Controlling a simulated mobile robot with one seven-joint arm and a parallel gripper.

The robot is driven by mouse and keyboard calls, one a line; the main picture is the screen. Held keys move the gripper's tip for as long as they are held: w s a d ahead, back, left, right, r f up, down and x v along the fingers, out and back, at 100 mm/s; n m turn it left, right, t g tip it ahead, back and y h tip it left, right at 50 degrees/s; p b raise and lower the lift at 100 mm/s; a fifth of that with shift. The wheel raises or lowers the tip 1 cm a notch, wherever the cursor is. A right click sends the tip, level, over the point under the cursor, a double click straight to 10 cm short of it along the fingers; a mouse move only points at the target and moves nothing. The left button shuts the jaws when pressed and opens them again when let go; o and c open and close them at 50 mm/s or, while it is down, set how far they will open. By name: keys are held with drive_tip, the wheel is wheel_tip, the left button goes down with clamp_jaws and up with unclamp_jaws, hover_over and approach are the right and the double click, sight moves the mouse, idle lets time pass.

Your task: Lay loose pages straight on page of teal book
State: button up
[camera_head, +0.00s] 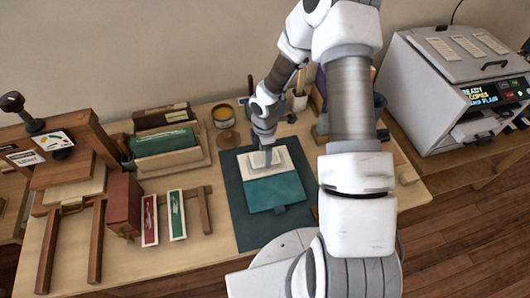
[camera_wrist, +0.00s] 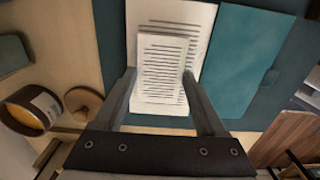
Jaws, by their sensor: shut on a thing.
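The teal book (camera_head: 273,190) lies open on the dark mat, its teal cover towards the front and its pale page (camera_head: 284,158) behind. In the wrist view the printed page (camera_wrist: 205,18) is at the top and the teal cover (camera_wrist: 238,55) at the right. My gripper (camera_wrist: 160,78) is shut on the loose pages (camera_wrist: 160,65), a small printed stack between its two fingers. The stack is over the book's page and looks roughly parallel to it. I cannot tell whether it touches the page.
The dark mat (camera_head: 240,222) lies on a wooden table. An open pot (camera_head: 222,116) stands behind it, and a green book (camera_head: 165,142) sits in a holder to the left. A red box (camera_head: 123,204) and a wooden press (camera_head: 75,165) are farther left. A copier (camera_head: 440,90) stands right.

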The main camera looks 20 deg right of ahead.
drive_tip(key=shift+f+b, duration=0.5)
drive_tip(key=shift+f, duration=0.15)
idle(0.6)
drive_tip(key=o, duration=1.2)
drive_tip(key=shift+o, duration=0.2)
drive_tip(key=shift+r, duration=0.15)
drive_tip(key=shift+r+p, duration=2.85)
drive_tip(key=shift+r, duration=0.55)
